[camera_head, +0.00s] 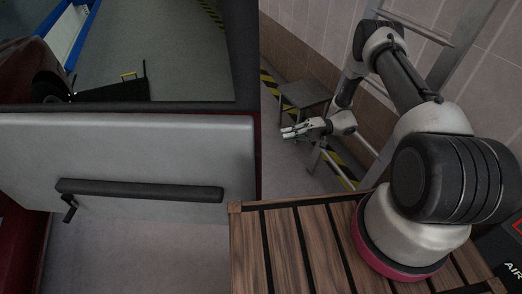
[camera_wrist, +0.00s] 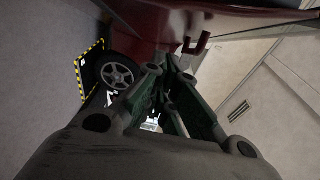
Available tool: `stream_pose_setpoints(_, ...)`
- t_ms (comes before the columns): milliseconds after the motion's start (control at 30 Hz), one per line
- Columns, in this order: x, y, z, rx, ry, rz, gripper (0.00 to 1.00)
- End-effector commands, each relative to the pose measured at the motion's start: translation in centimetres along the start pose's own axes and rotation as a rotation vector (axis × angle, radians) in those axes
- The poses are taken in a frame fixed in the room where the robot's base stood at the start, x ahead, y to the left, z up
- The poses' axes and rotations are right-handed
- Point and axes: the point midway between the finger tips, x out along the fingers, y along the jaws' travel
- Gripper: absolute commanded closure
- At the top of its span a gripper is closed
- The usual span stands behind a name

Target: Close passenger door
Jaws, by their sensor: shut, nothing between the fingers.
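The passenger door (camera_head: 120,125) stands open at left in the head view. Its grey inner panel faces the camera, with a dark armrest bar (camera_head: 140,190) and a small dark handle (camera_head: 69,208). Its window is above. My gripper (camera_head: 284,132) is shut and empty, to the right of the door's edge and apart from it in the picture. In the wrist view my gripper (camera_wrist: 168,68) points towards a red car panel (camera_wrist: 150,22) with a red outer handle (camera_wrist: 196,43). I cannot tell the gap to that panel; the fingers hide part of the view.
A grey step stool (camera_head: 305,93) and a metal ladder (camera_head: 452,45) stand by the tiled wall at right. A car wheel (camera_wrist: 117,73) is beside a yellow-and-black striped frame (camera_wrist: 91,66) in the wrist view. Grey floor shows between door and wall.

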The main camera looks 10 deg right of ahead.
Motion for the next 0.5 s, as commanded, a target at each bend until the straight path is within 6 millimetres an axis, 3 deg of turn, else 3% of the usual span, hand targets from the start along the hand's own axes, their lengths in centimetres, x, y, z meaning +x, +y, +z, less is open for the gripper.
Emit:
stream_pose_setpoints(100,0.4,1.6,0.2,-0.007,0.025,-0.029,1.00)
stream_pose_setpoints(267,1.9,1.8,0.2,-0.010,0.028,-0.036,1.00)
stream_pose_setpoints(500,6.6,1.6,0.1,-0.008,0.026,-0.034,1.00)
